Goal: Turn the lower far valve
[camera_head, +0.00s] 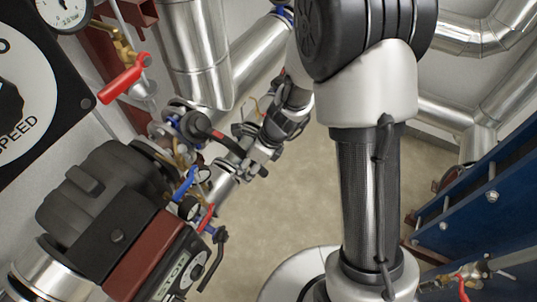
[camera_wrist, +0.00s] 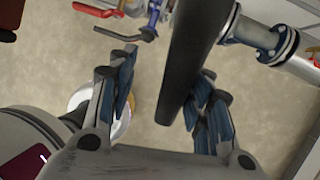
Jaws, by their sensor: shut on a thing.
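A long black valve lever (camera_head: 222,142) juts from a valve on the far pipework at centre-left in the head view. My gripper (camera_head: 254,158) is at the lever's free end, in front of the silver pipe. In the wrist view the thick black lever (camera_wrist: 196,45) runs down from the top edge between the fingers of my gripper (camera_wrist: 165,75). My gripper is shut on this lever. In the wrist view a gap shows between the lever and the left finger, while the right finger lies close beside it. The valve body is partly hidden behind the lever and neighbouring fittings.
A red-handled valve (camera_head: 122,84) and a gauge (camera_head: 64,12) are at upper left. A dark pump motor (camera_head: 100,200) stands nearer, with small blue and red levers beside it. A blue plate exchanger (camera_head: 490,195) is at right. Bare floor (camera_head: 265,205) lies between.

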